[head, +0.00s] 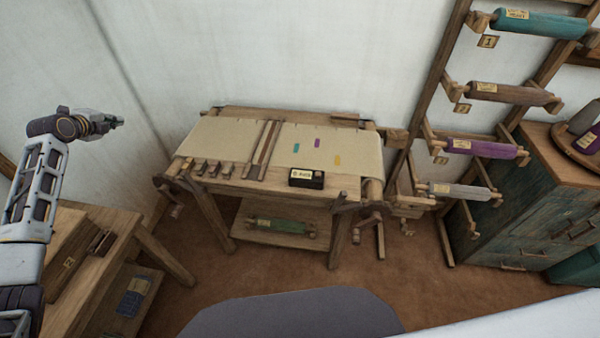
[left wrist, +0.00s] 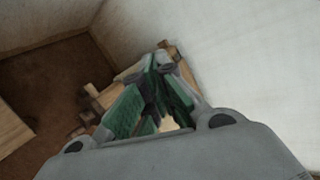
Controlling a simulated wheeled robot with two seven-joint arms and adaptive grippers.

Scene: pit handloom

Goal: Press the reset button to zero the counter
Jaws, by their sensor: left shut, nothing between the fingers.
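A small black counter (head: 306,179) with a pale label on its front sits at the front edge of the handloom (head: 240,184), right of the loom's middle. Its reset button is too small to make out. My left gripper (head: 120,121) is raised at the left, well apart from the loom and the counter, and points right. In the left wrist view its green-padded fingers (left wrist: 152,88) are closed together with nothing between them. The counter cannot be made out in that view. My right gripper is not in view.
A wooden bench (head: 115,235) stands at the lower left under my left arm. A rack with several coloured rolls (head: 510,93) and a dark green cabinet (head: 530,215) stand at the right. Brown floor (head: 250,275) lies open before the loom. White walls (head: 270,50) close off the back.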

